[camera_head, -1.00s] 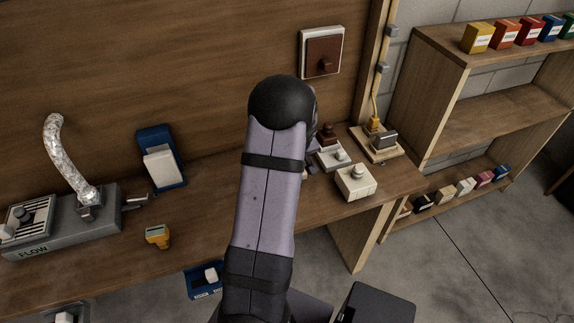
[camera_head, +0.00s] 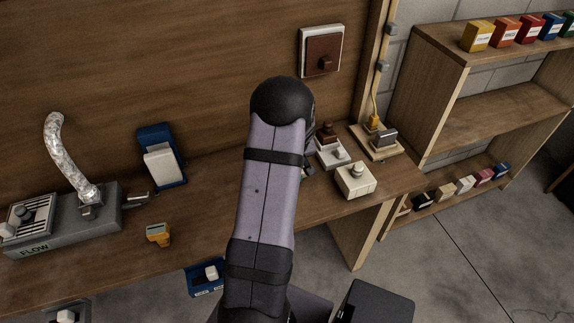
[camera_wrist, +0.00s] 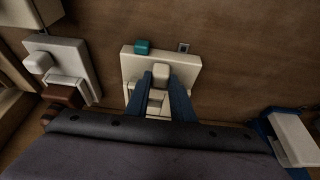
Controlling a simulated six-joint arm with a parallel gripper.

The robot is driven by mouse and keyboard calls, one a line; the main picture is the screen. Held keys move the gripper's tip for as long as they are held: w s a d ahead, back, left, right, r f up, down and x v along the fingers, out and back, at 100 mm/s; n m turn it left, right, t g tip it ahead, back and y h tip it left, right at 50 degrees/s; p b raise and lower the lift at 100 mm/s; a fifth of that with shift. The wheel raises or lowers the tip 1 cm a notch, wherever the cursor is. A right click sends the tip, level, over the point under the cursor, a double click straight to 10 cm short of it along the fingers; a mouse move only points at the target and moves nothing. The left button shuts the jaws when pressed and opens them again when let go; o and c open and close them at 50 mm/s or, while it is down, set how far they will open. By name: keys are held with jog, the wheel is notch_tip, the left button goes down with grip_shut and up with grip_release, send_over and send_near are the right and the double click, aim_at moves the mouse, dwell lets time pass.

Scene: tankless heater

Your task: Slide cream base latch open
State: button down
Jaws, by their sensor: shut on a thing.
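In the wrist view, the cream base (camera_wrist: 191,68) is a pale plate with a teal block at one corner and a small grey square at the other. A cream latch block (camera_wrist: 161,72) stands up from its middle. My gripper (camera_wrist: 161,82) has its two blue fingers on either side of this block and is shut on it. The lower part of the base is partly hidden by the fingers and my dark wrist. In the head view, my arm hides the cream base and nearly all of the gripper.
A pale plate with a brown block (camera_wrist: 62,93) lies left of the base in the wrist view; a blue-and-white unit (camera_wrist: 292,138) is at right. In the head view, a white box with a knob (camera_head: 356,182) and a wooden-based lever unit (camera_head: 378,142) stand to the right of my arm.

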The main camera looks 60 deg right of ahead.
jog(key=shift+w+a+b, duration=0.65)
jog(key=shift+w+a, duration=0.6)
jog(key=c, duration=1.5)
grip_release()
jog(key=shift+s, duration=0.1)
jog(key=shift+b+v, duration=0.6)
jog(key=shift+v, duration=3.05)
